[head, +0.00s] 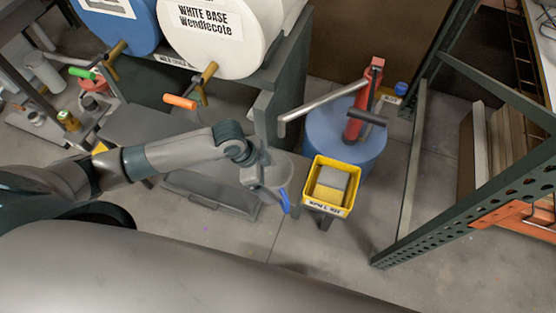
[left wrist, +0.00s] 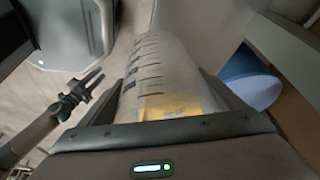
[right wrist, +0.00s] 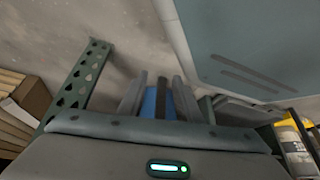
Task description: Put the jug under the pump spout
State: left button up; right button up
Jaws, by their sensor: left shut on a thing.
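A clear measuring jug (left wrist: 165,75) with dark graduation marks stands between the fingers of my left gripper (left wrist: 170,100), which is shut on it. In the head view the jug (head: 278,168) is held at the end of my left arm, with a blue part (head: 284,200) hanging at its lower side. The red pump (head: 362,100) stands on a blue drum (head: 335,135). Its grey spout (head: 320,105) reaches left, and its tip shows above the jug in the picture; I cannot tell whether they line up. My right gripper (right wrist: 160,100) shows only in its wrist view, its jaw gap unclear.
A yellow bin (head: 347,208) on a small stand is close right of the jug. A green rack frame (head: 405,170) stands farther right. Blue and white drums (head: 225,55) with taps lie on a rack at the upper left. Floor (head: 240,235) is clear in front.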

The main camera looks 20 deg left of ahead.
aim_at(278, 163)
pick_arm(q)
jog(key=shift+w, duration=1.1)
pick_arm(e)
jog(key=shift+s+d+f, duration=0.2)
jog(key=shift+s, duration=0.3)
jog(key=shift+w, duration=0.15)
pick_arm(q)
jog(key=shift+w, duration=0.1)
pick_arm(e)
jog(key=shift+r, duration=0.1)
pick_arm(q)
jog(key=shift+w, duration=0.3)
jog(key=w, duration=0.3)
jog(key=shift+w+d+p, duration=0.1)
jog(key=shift+w+p, duration=0.1)
jog(key=shift+p, duration=0.2)
jog(key=shift+s+f, duration=0.15)
jog(key=shift+f, duration=0.15)
pick_arm(e)
jog(key=shift+g, duration=0.7)
jog(key=s, duration=0.2)
jog(key=s+d+f, duration=0.1)
jog(key=shift+s+d, duration=0.1)
jog(key=shift+s, duration=0.3)
jog(key=shift+w, duration=0.15)
